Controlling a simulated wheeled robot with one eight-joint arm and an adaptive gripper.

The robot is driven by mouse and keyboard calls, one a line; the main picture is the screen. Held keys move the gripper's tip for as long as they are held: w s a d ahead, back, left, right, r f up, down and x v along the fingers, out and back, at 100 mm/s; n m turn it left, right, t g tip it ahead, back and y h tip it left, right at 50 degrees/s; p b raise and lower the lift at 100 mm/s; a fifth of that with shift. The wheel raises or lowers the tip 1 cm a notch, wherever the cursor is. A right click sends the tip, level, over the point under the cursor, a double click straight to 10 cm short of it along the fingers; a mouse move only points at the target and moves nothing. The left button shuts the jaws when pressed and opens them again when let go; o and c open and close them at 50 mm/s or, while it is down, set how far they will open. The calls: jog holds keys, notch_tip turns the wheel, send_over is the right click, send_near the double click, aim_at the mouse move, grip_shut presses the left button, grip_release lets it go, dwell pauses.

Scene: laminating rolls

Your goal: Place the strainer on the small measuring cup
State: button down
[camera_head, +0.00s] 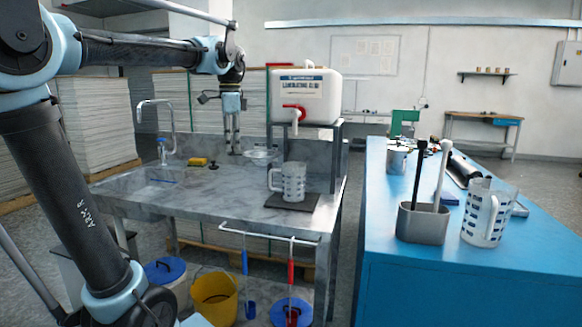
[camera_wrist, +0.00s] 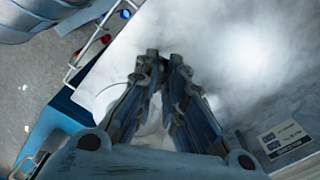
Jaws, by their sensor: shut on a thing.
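My gripper (camera_head: 233,148) points straight down over the back of the marble counter, its fingers close together. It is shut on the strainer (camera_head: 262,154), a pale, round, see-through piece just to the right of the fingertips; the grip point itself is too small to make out. In the wrist view my gripper (camera_wrist: 165,58) shows its two fingers nearly meeting, and a faint pale round shape lies partly hidden behind them. The measuring cup (camera_head: 293,182), clear with a handle on its left, stands upright on a dark mat, in front and to the right of the gripper, apart from the strainer.
A white canister (camera_head: 303,95) with a red tap stands on a raised stand behind the cup. A yellow sponge (camera_head: 197,162) and a sink with a faucet (camera_head: 146,110) lie left. A larger measuring jug (camera_head: 487,213) and a grey holder (camera_head: 423,223) stand on the blue table.

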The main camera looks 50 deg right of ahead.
jog(key=s+a+m, duration=0.3)
jog(key=s+m, duration=0.1)
jog(key=s, duration=0.4)
jog(key=w+d+f, duration=0.1)
jog(key=w+d, duration=0.2)
jog(key=d, duration=0.5)
jog(key=w+d+f, duration=0.1)
jog(key=w+d, duration=0.2)
jog(key=d, duration=0.5)
jog(key=shift+w+d+f, duration=0.2)
jog(key=shift+f, duration=0.15)
jog(key=shift+f, duration=0.35)
jog(key=c, duration=1.7)
grip_release()
notch_tip(320, 180, up, 13)
jog(key=shift+f, duration=0.15)
